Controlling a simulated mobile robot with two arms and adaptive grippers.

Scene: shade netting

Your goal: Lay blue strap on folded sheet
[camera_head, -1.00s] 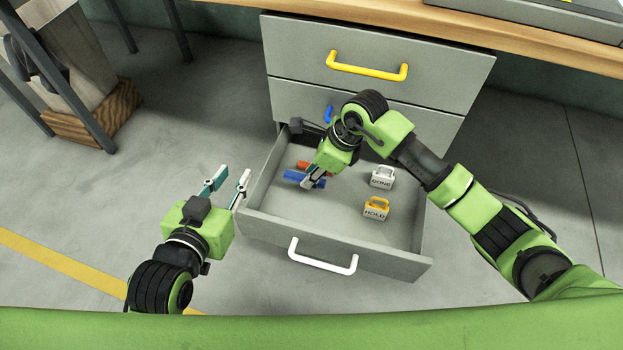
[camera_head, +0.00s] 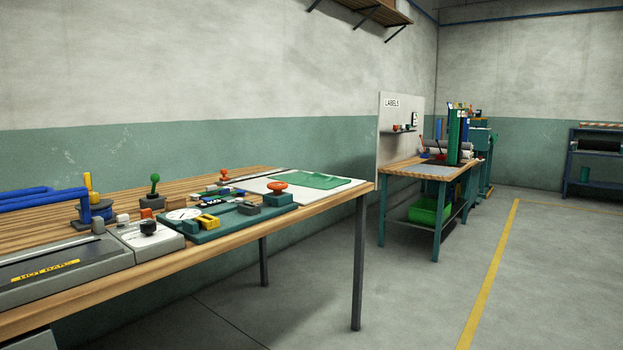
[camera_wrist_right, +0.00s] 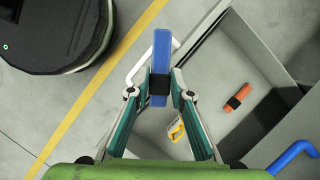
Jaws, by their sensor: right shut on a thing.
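In the right wrist view the blue strap (camera_wrist_right: 161,38) has a black band around it. My right gripper (camera_wrist_right: 160,90) is shut on it, and the strap points up past the fingertips, above the open drawer. In the head view a green sheet (camera_head: 318,180) lies flat on a white board (camera_head: 262,186) at the right end of the wooden bench; it looks like the folded sheet. The strap and both grippers are outside the head view.
On the bench, a red-knobbed tool (camera_head: 277,188) and a green tray (camera_head: 235,222) stand beside the board. Floor to the right is clear.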

